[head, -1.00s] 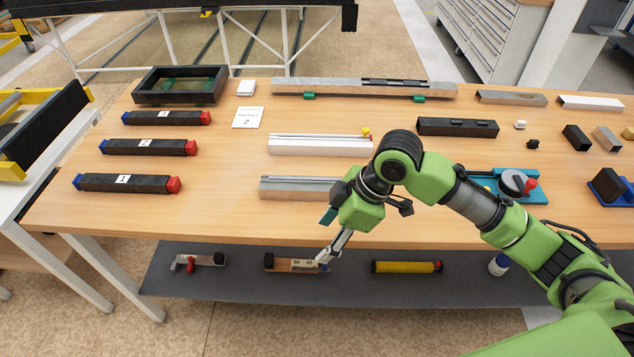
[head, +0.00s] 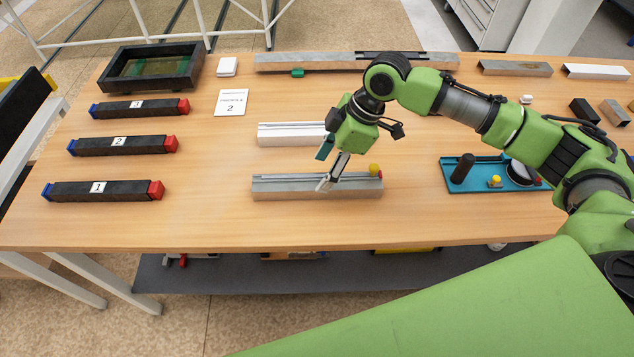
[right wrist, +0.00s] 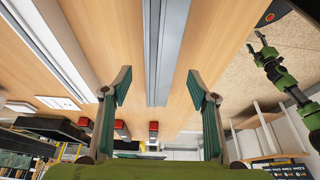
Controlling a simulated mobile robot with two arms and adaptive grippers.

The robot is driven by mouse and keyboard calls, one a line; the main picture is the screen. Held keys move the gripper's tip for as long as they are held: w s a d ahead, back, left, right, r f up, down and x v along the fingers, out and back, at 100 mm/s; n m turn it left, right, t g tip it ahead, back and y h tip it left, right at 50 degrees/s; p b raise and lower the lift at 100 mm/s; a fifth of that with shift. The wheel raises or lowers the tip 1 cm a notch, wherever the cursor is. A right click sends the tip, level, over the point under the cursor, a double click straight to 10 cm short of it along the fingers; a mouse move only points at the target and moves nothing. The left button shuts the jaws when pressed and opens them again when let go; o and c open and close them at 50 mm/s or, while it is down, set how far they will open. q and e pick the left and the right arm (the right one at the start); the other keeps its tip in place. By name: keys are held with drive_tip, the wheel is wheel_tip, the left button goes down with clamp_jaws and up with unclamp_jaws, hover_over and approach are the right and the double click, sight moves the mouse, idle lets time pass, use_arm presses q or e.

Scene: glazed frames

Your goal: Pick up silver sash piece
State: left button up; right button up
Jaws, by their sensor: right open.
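The silver sash piece (head: 275,187) is a long grey grooved profile lying near the table's front edge, left to right. A yellow knob shows at its right end. My right gripper (head: 328,182) points down at it, right of its middle. In the right wrist view the silver piece (right wrist: 164,55) runs between the two open, green-padded fingers (right wrist: 160,105), with a gap on both sides. Whether the fingertips reach down beside it is unclear. My left gripper (right wrist: 256,41) shows small in the right wrist view, its fingers apart and empty.
A white profile (head: 290,134) lies just behind, partly hidden by my right gripper. Black bars numbered 1 (head: 100,190), 2 (head: 120,146) and 3 (head: 140,108) lie left. A blue tray (head: 458,184) stands right. The table's front strip is clear.

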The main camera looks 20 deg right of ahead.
sight(318, 181)
drive_tip(key=shift+p+x, duration=0.4)
drive_tip(key=shift+x, duration=0.6)
drive_tip(key=x, duration=0.3)
drive_tip(key=shift+d+f+p, duration=0.25)
drive_tip(key=shift+f+p, duration=0.1)
drive_tip(key=shift+p, duration=0.05)
drive_tip(key=shift+f, duration=0.2)
drive_tip(key=c, duration=1.2)
use_arm(q)
drive_tip(key=w+r, duration=0.1)
drive_tip(key=w, duration=0.2)
drive_tip(key=shift+r, duration=0.4)
use_arm(e)
drive_tip(key=shift+c, duration=0.2)
